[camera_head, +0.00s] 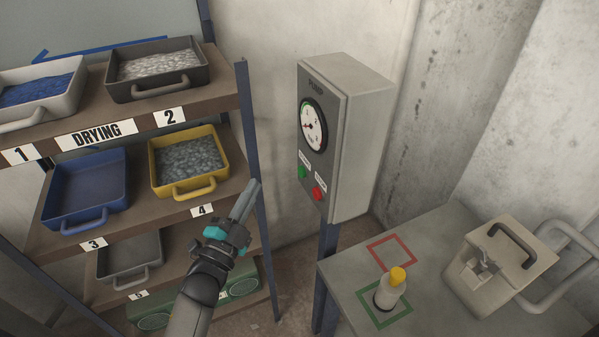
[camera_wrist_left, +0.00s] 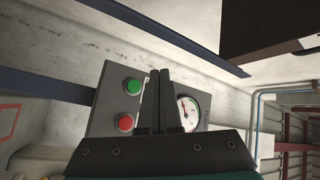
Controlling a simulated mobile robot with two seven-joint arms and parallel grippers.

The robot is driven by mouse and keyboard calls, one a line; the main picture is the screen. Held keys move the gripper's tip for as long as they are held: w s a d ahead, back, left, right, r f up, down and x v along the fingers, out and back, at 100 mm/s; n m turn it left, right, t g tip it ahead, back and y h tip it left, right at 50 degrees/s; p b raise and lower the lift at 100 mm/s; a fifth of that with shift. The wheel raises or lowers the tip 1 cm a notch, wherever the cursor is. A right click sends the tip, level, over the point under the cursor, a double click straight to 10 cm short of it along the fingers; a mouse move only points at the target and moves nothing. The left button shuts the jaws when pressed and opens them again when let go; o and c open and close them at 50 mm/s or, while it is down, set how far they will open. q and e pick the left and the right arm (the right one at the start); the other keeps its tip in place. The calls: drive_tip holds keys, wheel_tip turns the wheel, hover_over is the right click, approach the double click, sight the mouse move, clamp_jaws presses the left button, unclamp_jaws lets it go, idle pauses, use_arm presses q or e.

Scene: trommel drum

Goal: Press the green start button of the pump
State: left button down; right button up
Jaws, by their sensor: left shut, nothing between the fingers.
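The pump box (camera_head: 357,120) is a grey cabinet on a dark blue post, with a round gauge (camera_head: 313,124) on its front. The green start button (camera_head: 302,172) is below the gauge, and a red button (camera_head: 318,193) is to its right. My left gripper (camera_head: 254,186) is shut and empty, left of the box and apart from it in the picture. In the left wrist view the shut fingers (camera_wrist_left: 161,76) overlap the panel between the buttons and the gauge. The green button (camera_wrist_left: 133,87) shows there left of the fingers, above the red button (camera_wrist_left: 125,122). My right gripper is out of view.
A drying rack (camera_head: 120,128) with several trays stands at left; its blue upright (camera_head: 254,140) is close to my left gripper. A grey table (camera_head: 440,239) at lower right holds a yellow-capped bottle (camera_head: 391,290) and a beige case (camera_head: 500,268).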

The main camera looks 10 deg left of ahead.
sight(302, 172)
use_arm(q)
drive_tip(key=w+d+b, duration=0.1)
drive_tip(key=w+d, duration=0.3)
drive_tip(key=d, duration=0.2)
drive_tip(key=shift+b, duration=0.4)
drive_tip(key=shift+w+d, duration=0.15)
idle(1.6)
drive_tip(key=shift+w+d, duration=0.2)
drive_tip(key=shift+d, duration=0.05)
drive_tip(key=shift+w+d, duration=0.2)
drive_tip(key=shift+d, duration=0.2)
idle(0.8)
drive_tip(key=shift+a, duration=0.15)
drive_tip(key=shift+s+a, duration=0.5)
drive_tip(key=shift+a, duration=0.1)
